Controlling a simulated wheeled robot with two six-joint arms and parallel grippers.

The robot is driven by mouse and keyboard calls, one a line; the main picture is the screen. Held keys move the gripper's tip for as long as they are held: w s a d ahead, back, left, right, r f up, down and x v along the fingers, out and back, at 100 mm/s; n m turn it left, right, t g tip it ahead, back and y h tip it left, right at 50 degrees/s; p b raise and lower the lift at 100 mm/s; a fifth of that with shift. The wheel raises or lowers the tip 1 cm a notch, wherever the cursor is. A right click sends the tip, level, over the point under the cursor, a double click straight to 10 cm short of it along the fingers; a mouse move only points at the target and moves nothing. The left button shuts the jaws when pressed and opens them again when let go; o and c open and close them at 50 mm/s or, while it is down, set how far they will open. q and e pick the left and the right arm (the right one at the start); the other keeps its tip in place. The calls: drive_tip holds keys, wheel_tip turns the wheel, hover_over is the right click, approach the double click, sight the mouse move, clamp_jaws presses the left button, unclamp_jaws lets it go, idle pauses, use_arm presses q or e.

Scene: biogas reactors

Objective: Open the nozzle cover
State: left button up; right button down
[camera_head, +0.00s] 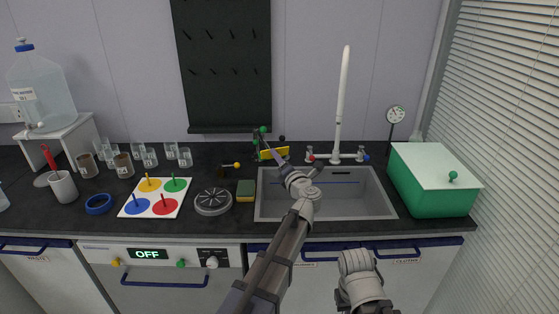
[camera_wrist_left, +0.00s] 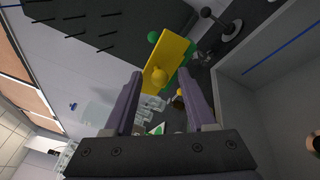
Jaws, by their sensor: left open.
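A yellow plate with a round yellow knob (camera_wrist_left: 159,76), which looks like the nozzle cover, stands in front of a green part. In the head view this yellow plate (camera_head: 267,154) is at the back left corner of the sink, partly hidden by my gripper. My left gripper (camera_head: 281,157) reaches over the sink's left end close to it. In the left wrist view its two purple fingers (camera_wrist_left: 163,84) are apart, and the knob appears between their tips. I cannot tell whether they touch it.
The sink (camera_head: 384,202) has a white tap (camera_head: 341,105) behind it. A green box with a white lid (camera_head: 434,158) stands to its right. Left of the sink are a sponge (camera_head: 246,190), a round grey disc (camera_head: 213,201) and a board with coloured circles (camera_head: 136,197).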

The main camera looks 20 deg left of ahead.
use_arm(q)
clamp_jaws()
idle(0.3)
drive_tip(key=g+p, duration=0.1)
drive_tip(key=p, duration=0.2)
drive_tip(key=r+g+h+p, duration=0.1)
drive_tip(key=p, duration=0.2)
drive_tip(key=r+h+p, duration=0.1)
drive_tip(key=p, duration=0.2)
drive_tip(key=shift+w+a+r+g, duration=0.2)
drive_tip(key=shift+w+a+g, duration=0.1)
drive_tip(key=shift+w+g, duration=0.1)
drive_tip(key=shift+f+p, duration=0.15)
drive_tip(key=shift+p, duration=0.15)
